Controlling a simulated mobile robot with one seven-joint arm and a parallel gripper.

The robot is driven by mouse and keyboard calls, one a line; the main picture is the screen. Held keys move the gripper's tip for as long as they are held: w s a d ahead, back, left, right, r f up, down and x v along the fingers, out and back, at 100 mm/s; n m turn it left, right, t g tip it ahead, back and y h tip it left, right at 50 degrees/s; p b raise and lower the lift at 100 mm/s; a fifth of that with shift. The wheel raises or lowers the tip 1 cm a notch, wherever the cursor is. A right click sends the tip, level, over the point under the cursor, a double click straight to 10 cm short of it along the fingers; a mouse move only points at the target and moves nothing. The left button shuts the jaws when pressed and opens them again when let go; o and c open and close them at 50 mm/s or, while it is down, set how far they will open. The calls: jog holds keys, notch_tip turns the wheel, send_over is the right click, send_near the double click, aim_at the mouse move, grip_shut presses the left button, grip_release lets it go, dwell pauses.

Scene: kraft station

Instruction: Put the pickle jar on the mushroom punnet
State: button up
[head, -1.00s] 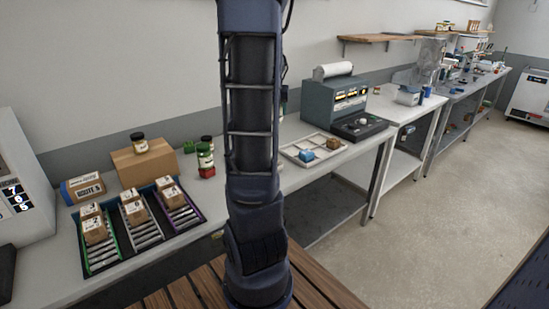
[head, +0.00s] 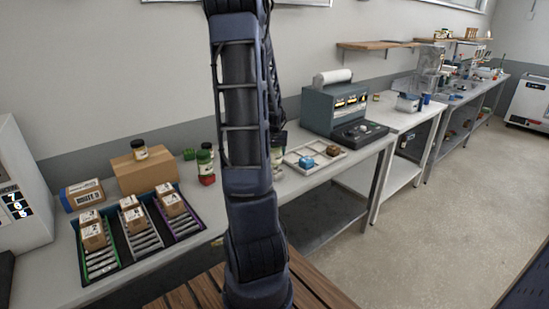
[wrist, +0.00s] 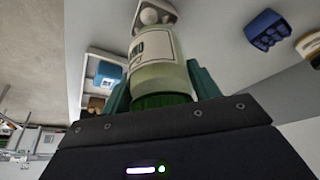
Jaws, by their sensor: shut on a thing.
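The pickle jar (wrist: 160,72), pale green with a white label and a green lid, is between the fingers of my gripper (wrist: 162,88) in the wrist view. My gripper is shut on it near the lid end. Beyond the jar's far end, a small container with white rounded lumps shows, probably the mushroom punnet (wrist: 152,14); the jar partly hides it. I cannot tell whether they touch. In the head view my arm hides most of this area, and the held jar is not clear.
A dark blue punnet (wrist: 268,30) and a jar (wrist: 310,46) stand to the right in the wrist view. In the head view, a divided tray (head: 325,163) holds blue and brown items. Racks with packages (head: 125,240) lie left.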

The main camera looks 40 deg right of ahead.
aim_at(274, 156)
jog(key=shift+f, duration=1.6)
jog(key=o, duration=1.3)
jog(key=shift+f, duration=0.1)
jog(key=shift+o, duration=0.2)
jog(key=v, duration=1.2)
jog(key=a+r+n+y, duration=0.15)
jog(key=a+r, duration=0.35)
jog(key=a, duration=0.6)
jog(key=s+a+r+n, duration=0.2)
jog(key=s+a, duration=0.2)
jog(key=a, duration=0.4)
jog(key=s+a+r+n+t+y, duration=0.1)
jog(key=s+a+r+n, duration=0.1)
jog(key=a, duration=0.6)
jog(key=s+a+r+n, duration=0.3)
jog(key=s+a, duration=0.3)
jog(key=a, duration=0.1)
jog(key=shift+s+a+y, duration=0.35)
jog(key=shift+s+a, duration=0.05)
